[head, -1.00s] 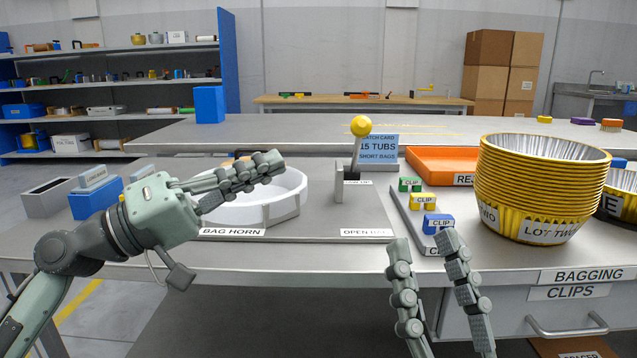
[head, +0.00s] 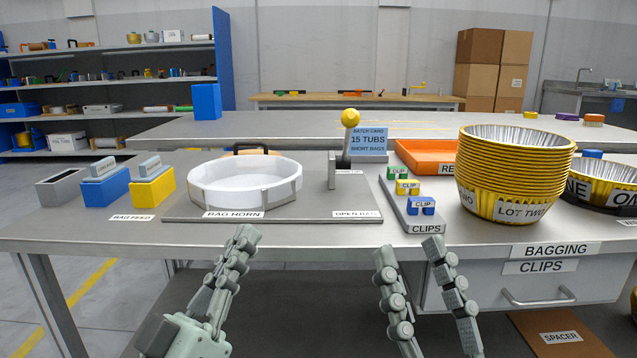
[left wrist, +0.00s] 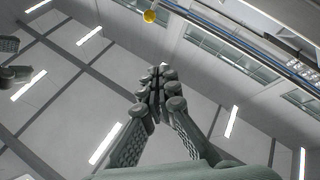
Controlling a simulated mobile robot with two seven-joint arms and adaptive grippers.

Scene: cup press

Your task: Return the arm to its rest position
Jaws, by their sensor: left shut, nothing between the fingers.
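My left gripper (head: 236,238) is low in front of the table edge in the head view, below the bag horn label. Its fingers are shut with nothing between them. In the left wrist view its fingertips (left wrist: 156,82) meet and point up toward the ceiling. My right gripper (head: 408,247) is in front of the table below the clips, its two fingers apart and empty. Both grippers are clear of the table's objects.
The white ring of the bag horn (head: 245,200) sits on its grey plate, with the yellow-knobbed lever (head: 350,118) beside it. Blue (head: 107,188) and yellow (head: 153,189) bins stand left. A clip rack (head: 415,226), orange tray (head: 428,152) and gold tub stack (head: 515,170) stand right.

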